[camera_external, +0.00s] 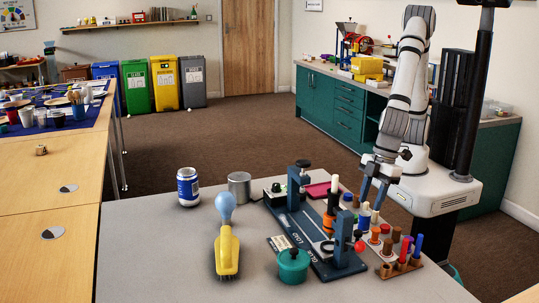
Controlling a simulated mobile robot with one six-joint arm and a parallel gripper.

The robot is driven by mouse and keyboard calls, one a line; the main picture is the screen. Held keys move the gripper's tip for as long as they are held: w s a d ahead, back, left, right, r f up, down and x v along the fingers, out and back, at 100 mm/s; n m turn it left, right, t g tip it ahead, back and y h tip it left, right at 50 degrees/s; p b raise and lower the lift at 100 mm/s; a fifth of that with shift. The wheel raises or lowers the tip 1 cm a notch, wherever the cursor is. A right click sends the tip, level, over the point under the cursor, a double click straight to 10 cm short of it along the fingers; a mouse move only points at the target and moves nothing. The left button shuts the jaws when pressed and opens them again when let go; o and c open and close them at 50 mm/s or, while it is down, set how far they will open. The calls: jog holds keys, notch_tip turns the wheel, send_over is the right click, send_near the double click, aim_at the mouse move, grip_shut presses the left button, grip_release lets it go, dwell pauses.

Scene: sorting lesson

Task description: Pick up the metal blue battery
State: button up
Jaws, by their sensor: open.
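My gripper (372,201) is open, with blue fingers pointing down over the right part of the grey table. It is above and beside a group of small upright cylinders. Among these, a blue-topped one (416,248) stands at the front right, and a white one with a blue band (364,214) stands near my fingertips. I cannot tell which of the small cylinders, if any, is the metal blue battery. My gripper appears empty, though the small items close behind its tips are hard to separate.
A dark blue clamp rig (312,235) fills the table's middle right. The table's front left is clear.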

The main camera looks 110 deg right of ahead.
aim_at(366, 212)
jog(key=x, duration=0.7)
jog(key=shift+w+f, duration=0.1)
jog(key=shift+f, duration=0.05)
jog(key=c, duration=0.8)
